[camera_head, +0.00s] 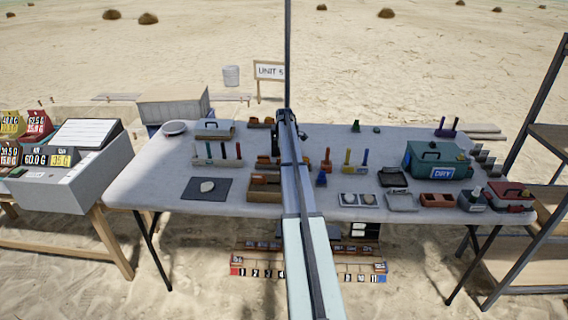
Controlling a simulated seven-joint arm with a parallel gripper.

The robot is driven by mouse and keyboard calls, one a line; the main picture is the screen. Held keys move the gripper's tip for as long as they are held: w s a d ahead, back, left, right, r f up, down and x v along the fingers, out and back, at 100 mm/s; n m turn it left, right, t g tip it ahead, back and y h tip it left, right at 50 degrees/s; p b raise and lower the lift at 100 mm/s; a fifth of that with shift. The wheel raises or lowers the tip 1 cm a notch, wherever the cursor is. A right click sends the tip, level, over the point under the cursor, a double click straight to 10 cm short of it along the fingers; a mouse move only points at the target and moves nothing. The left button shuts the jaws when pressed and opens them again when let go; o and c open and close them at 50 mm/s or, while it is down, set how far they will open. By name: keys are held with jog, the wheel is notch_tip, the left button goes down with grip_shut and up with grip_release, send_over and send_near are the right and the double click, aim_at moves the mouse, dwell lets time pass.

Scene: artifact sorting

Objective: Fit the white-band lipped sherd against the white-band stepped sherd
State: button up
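My arm reaches up the middle of the picture over the table. A dark part near its far end, probably my gripper (276,143), is too small and too covered by the arm to show its fingers or whether it holds anything. Small orange-brown pieces (262,180), which may be sherds, lie by a wooden tray (263,197) left of my arm. More brown pieces (260,122) lie farther back. No white band, lip or step can be made out, so I cannot tell which pieces are the white-band sherds. My arm hides part of this area.
The grey table (160,190) also bears a dark mat (206,189) with a pale piece, racks of coloured tools (225,153), a green box marked DRY (437,160) and small trays (401,202). A red-lidded box (509,196) stands at the right. The left-front tabletop is clear.

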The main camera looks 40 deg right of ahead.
jog(key=shift+c, duration=0.4)
grip_shut()
